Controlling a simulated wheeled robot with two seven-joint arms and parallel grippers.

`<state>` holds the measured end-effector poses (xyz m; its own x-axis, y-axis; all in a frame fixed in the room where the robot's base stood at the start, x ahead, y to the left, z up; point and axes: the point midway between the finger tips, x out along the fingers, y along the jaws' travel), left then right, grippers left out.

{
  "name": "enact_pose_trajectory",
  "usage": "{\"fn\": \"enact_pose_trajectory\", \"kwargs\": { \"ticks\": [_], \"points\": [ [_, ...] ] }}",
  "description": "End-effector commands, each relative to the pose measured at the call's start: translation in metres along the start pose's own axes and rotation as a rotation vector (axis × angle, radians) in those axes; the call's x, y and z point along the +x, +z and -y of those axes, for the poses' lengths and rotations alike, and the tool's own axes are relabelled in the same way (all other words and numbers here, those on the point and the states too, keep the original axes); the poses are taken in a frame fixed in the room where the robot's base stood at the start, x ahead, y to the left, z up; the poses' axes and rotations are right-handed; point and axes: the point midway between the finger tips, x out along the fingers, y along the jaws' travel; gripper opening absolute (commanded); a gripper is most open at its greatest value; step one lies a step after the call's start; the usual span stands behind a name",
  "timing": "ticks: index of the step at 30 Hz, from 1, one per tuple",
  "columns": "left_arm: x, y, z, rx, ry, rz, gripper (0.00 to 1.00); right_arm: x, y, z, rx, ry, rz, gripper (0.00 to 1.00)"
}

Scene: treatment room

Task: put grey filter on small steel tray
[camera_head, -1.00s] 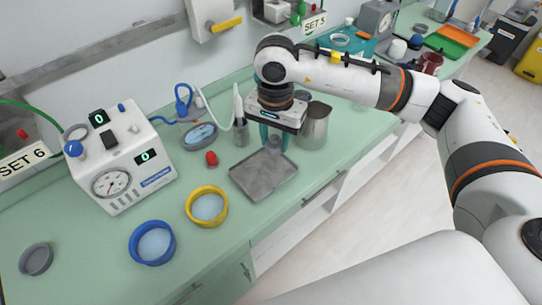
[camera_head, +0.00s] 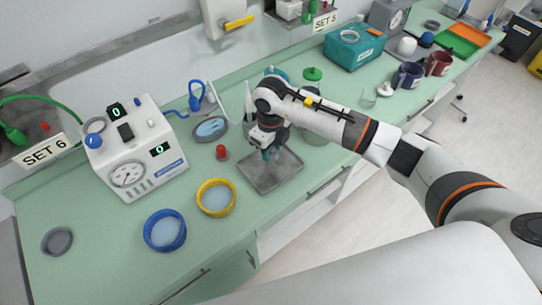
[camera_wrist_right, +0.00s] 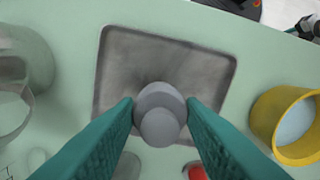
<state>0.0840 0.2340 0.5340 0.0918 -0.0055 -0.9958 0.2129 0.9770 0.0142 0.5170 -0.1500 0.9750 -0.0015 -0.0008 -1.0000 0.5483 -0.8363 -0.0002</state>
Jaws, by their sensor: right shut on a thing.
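The small steel tray (camera_head: 262,182) lies flat on the green counter in front of my right gripper. It also shows in the right wrist view (camera_wrist_right: 150,58) below the fingers. My right gripper (camera_head: 269,154) points down over the tray's far part. In the right wrist view its teal fingers (camera_wrist_right: 160,112) are shut on the grey filter (camera_wrist_right: 160,122), a small rounded piece with a narrower end. The filter overlaps the tray in that view; whether it touches the tray I cannot tell. In the head view the filter is hidden by the gripper. My left gripper is out of view.
A red piece (camera_head: 221,153) stands left of the tray. A yellow ring dish (camera_head: 216,198) and a blue one (camera_head: 165,231) stand nearer. A gauge box (camera_head: 135,150) is at the left. A clear vessel (camera_head: 314,135) stands close right of the gripper, partly behind my arm.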

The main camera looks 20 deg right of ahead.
Motion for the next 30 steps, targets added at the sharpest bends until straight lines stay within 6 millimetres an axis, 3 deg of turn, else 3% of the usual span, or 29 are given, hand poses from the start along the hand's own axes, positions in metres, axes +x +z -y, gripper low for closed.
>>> {"fn": "enact_pose_trajectory", "kwargs": {
  "ticks": [12, 23, 24, 28, 30],
  "points": [
    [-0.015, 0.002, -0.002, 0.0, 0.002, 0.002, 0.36, 0.046, 0.0, 0.001, -0.002, -0.002, 0.0, 0.14],
    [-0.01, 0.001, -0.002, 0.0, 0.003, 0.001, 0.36, 0.052, -0.001, 0.0, -0.004, 0.0, -0.002, 0.14],
    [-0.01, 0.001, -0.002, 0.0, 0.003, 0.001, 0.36, 0.052, -0.001, 0.0, -0.003, 0.0, -0.002, 0.37],
    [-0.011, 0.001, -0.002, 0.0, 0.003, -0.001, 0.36, 0.051, -0.001, 0.0, -0.003, 0.0, -0.002, 0.58],
    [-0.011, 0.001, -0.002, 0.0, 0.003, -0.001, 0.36, 0.051, 0.0, 0.0, -0.003, 0.0, -0.002, 0.58]
  ]
}}
